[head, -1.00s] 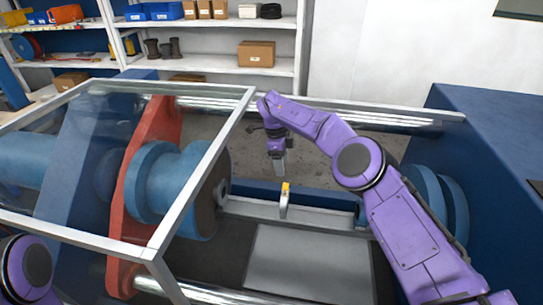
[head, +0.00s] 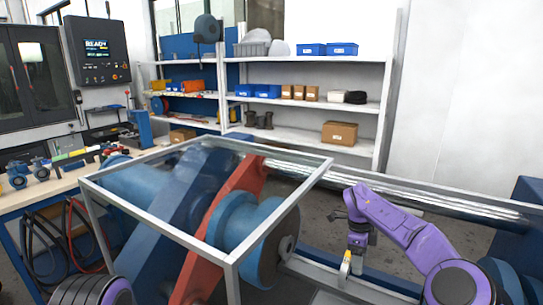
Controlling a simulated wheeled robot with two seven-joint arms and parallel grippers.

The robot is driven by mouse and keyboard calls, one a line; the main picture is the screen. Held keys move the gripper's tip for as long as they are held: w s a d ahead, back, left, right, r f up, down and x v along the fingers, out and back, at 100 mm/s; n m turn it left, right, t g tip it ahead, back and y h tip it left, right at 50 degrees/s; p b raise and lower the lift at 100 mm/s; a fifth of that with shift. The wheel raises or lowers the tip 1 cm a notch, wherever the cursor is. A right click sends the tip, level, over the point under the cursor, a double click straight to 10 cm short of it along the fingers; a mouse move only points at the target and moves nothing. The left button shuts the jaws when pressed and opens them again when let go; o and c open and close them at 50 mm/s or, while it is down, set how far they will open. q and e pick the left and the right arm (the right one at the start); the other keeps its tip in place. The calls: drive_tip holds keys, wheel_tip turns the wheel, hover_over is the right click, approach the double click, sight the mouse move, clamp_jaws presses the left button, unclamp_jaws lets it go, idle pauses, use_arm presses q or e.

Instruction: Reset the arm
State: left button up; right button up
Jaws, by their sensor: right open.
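My right arm (head: 415,230) is purple and comes in from the lower right. Whether the gripper touches the lever I cannot tell. Nothing shows between its fingers. Of my left arm only a purple joint (head: 95,290) shows at the bottom left edge. The left gripper is out of view.
A clear guard with a grey frame (head: 282,212) covers the blue and red machine parts left of my right arm. A workbench with blue valves (head: 18,174) stands at the left. Shelves (head: 300,103) with boxes and a control panel (head: 96,50) are behind.

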drive_tip(key=s+d+f+n+t+h, duration=0.1)
drive_tip(key=s+f+n+t+h, duration=0.25)
drive_tip(key=s+f, duration=0.45)
drive_tip(key=s+f+n+t+h, duration=0.3)
drive_tip(key=s+f+n+t, duration=0.15)
drive_tip(key=f, duration=0.65)
drive_tip(key=s+f+n+y, duration=0.3)
drive_tip(key=s+f+n, duration=0.25)
drive_tip(key=s, duration=0.75)
drive_tip(key=s+d+n+g+y, duration=0.1)
drive_tip(key=s+n+g, duration=0.1)
drive_tip(key=s, duration=0.8)
drive_tip(key=s+d+n+g, duration=0.1)
drive_tip(key=s+d+n, duration=0.1)
drive_tip(key=s, duration=0.8)
drive_tip(key=shift+s+f+g+y, duration=0.3)
drive_tip(key=shift+s+g+y, duration=0.05)
drive_tip(key=shift+s+g, duration=0.05)
